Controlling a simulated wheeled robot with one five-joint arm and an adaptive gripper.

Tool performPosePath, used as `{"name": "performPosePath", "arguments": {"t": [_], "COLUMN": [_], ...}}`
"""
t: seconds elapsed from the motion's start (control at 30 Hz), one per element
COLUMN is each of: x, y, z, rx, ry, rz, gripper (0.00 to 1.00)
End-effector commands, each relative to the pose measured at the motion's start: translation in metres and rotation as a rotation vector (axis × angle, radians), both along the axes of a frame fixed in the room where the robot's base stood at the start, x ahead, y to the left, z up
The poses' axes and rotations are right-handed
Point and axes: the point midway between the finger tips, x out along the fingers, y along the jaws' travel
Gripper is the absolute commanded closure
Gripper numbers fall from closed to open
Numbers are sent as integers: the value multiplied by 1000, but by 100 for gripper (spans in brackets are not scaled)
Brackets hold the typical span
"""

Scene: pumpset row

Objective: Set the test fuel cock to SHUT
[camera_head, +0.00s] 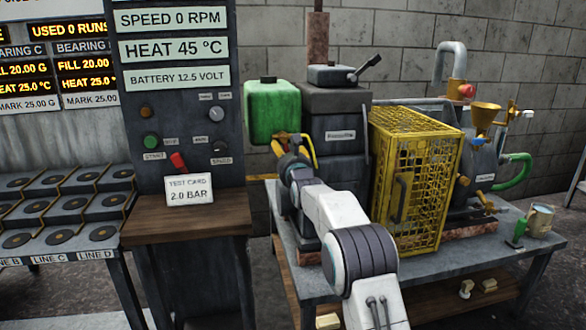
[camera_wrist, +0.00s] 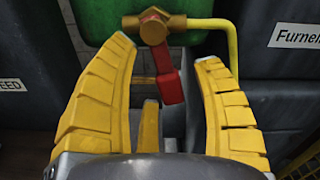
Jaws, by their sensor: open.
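The fuel cock shows in the wrist view as a brass body (camera_wrist: 154,29) below the green tank (camera_wrist: 160,6). Its red lever (camera_wrist: 170,86) hangs downward, tilted slightly right. My gripper (camera_wrist: 165,50) is open, with one yellow finger on each side of the lever. The lever lies between the fingers, with visible gaps on both sides. In the head view the green tank (camera_head: 272,112) is at centre left, and my gripper (camera_head: 290,143) is just below its right side. The cock is not clear there. I see no SHUT marking.
A yellow pipe (camera_wrist: 232,48) runs right from the cock and bends down close to the right finger. The dark engine (camera_head: 335,115) and yellow mesh guard (camera_head: 415,180) stand right of my gripper. The control panel (camera_head: 180,100) is to the left.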

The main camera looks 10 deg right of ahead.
Motion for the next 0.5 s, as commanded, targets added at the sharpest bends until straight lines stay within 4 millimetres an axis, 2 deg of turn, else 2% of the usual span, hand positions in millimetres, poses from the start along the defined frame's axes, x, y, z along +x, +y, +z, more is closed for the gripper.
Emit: {"name": "performPosePath", "arguments": {"t": [0.5], "x": [-57], "y": [0], "z": [0], "rx": [0], "ry": [0], "rz": [1], "gripper": [39]}}
